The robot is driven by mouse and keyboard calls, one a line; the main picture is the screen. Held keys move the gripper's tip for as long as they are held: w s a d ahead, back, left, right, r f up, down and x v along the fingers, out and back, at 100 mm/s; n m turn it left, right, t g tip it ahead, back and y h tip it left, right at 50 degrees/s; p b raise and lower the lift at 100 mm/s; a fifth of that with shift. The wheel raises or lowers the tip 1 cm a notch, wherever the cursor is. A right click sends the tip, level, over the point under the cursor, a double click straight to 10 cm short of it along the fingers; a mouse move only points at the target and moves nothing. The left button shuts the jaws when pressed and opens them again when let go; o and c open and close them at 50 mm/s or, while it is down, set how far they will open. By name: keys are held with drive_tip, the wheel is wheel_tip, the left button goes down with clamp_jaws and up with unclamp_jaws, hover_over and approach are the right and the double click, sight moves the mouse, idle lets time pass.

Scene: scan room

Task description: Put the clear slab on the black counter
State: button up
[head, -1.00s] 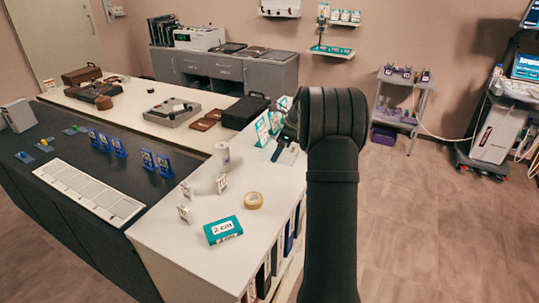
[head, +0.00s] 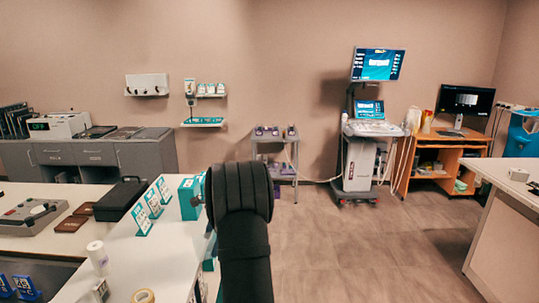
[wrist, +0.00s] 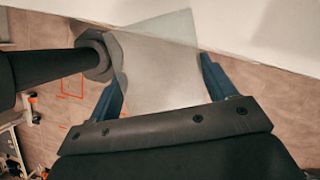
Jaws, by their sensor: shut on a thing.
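The clear slab (wrist: 166,88) is a pale, see-through plate in the wrist view. My gripper (wrist: 160,60) is shut on it, with one blue finger at each side. In the head view my own dark arm covers the gripper, and I cannot make out the slab there. The black counter (head: 52,272) shows only as a dark strip at the lower left of the head view, with blue lettered cards at its edge. The slab is away from this counter.
A white counter (head: 165,250) with teal-and-white cards, a white roll (head: 97,258) and a tape ring (head: 143,296) lies left of my arm. A grey cart (head: 275,160) and an ultrasound machine (head: 365,150) stand at the back. The floor to the right is open.

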drive_tip(key=s+d+f+n+g+h, duration=0.1)
drive_tip(key=s+d+f+n+h, duration=0.1)
drive_tip(key=s+d+f+n, duration=0.6)
drive_tip(key=s+d+f+n+g+h, duration=0.1)
drive_tip(key=s+d+f+n+h, duration=0.3)
drive_tip(key=d+f, duration=0.65)
wheel_tip(320, 180, up, 31)
drive_tip(key=y, duration=0.2)
drive_tip(key=m+t+y, duration=0.4)
drive_tip(key=m+t, duration=0.2)
drive_tip(key=m, duration=1.6)
hover_over(129, 273)
drive_tip(key=d, duration=0.2)
drive_tip(key=f, duration=1.2)
drive_tip(key=shift+s+d+f, duration=0.15)
drive_tip(key=shift+s, duration=0.1)
drive_tip(key=shift+a+f, duration=0.3)
drive_tip(key=shift+a, duration=0.05)
drive_tip(key=shift+f, duration=1.9)
